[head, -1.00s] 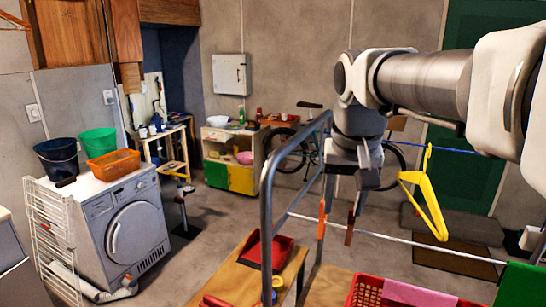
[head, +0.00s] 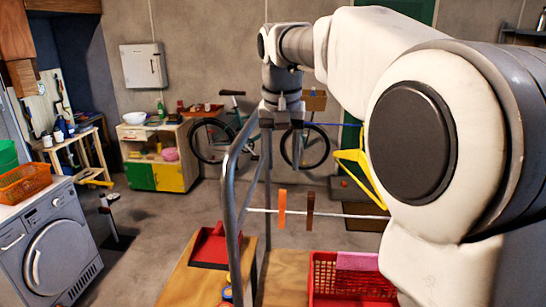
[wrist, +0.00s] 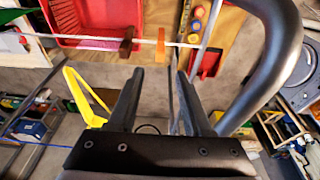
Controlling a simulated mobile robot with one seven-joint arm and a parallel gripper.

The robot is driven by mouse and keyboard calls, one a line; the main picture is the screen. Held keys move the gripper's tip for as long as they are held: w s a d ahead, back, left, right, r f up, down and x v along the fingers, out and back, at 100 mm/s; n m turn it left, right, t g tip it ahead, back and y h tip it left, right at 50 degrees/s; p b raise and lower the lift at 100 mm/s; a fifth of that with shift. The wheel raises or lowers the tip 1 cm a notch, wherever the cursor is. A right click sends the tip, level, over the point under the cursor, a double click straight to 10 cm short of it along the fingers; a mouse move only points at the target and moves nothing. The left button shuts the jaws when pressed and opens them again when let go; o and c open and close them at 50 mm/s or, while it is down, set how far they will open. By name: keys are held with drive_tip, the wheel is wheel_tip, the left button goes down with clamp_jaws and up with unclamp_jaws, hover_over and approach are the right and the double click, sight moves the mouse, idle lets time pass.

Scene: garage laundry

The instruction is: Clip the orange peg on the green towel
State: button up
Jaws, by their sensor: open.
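The orange peg (head: 282,209) hangs upright on the white line beside the metal frame. A brown peg (head: 310,210) hangs just right of it. In the wrist view the orange peg (wrist: 160,46) shows ahead of the fingertips, with the brown peg (wrist: 127,46) to its left. My gripper (head: 281,121) is open and empty, above the pegs in the head view and apart from them. Its two spread fingers also show in the wrist view (wrist: 160,74). The green towel cannot be made out now; my arm covers the right side of the head view.
A grey tube frame (head: 229,215) stands close left of the pegs. A yellow hanger (head: 360,170) hangs to the right. Below are a red basket (head: 325,275) with pink cloth (head: 357,261), and a wooden bench (head: 190,284) with a red dustpan (head: 210,248).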

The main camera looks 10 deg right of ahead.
sight(282, 192)
drive_tip(key=b+x, duration=0.6)
drive_tip(key=x, duration=0.4)
drive_tip(key=shift+w+f+b, duration=0.1)
drive_tip(key=shift+f+b, duration=0.15)
drive_tip(key=shift+b, duration=0.1)
clamp_jaws()
drive_tip(key=shift+r, duration=0.15)
drive_tip(key=shift+w+p+v, duration=0.15)
drive_tip(key=shift+p+v, duration=0.7)
drive_tip(key=shift+v, duration=0.05)
drive_tip(key=shift+w+p+v, duration=0.2)
drive_tip(key=shift+p+v, duration=0.65)
drive_tip(key=shift+p, duration=0.05)
drive_tip(key=shift+w+p+v, duration=0.15)
drive_tip(key=shift+p+v, duration=0.7)
drive_tip(key=shift+v, duration=0.05)
drive_tip(key=shift+d, duration=0.15)
drive_tip(key=shift+s+d, duration=0.1)
drive_tip(key=shift+d, duration=0.05)
